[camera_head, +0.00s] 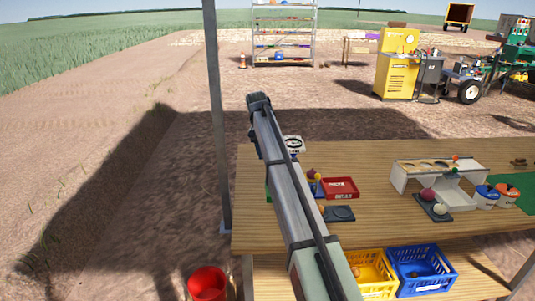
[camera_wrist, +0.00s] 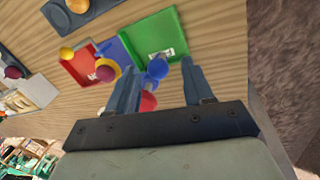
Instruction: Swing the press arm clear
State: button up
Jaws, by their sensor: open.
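In the wrist view my gripper (camera_wrist: 160,72) is open, its two dark fingers pointing down at the table. A blue ball-topped piece (camera_wrist: 157,68) shows between the fingertips, with a red ball (camera_wrist: 147,101) partly hidden behind the left finger. I cannot tell whether either finger touches them. Just left is a yellow ring with a purple onion (camera_wrist: 107,70), over a blue base (camera_wrist: 115,48). Which piece is the press arm is unclear.
A green tray (camera_wrist: 155,35) lies beside the blue base. In the head view a red tray (camera_head: 341,188) and a dark plate (camera_head: 339,213) lie close by. A white stand (camera_head: 400,182) is further right. Yellow (camera_head: 372,292) and blue (camera_head: 420,287) crates are below.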

notch_tip(320, 180, up, 13)
jog(key=a, duration=0.2)
jog(key=shift+w+a, duration=0.3)
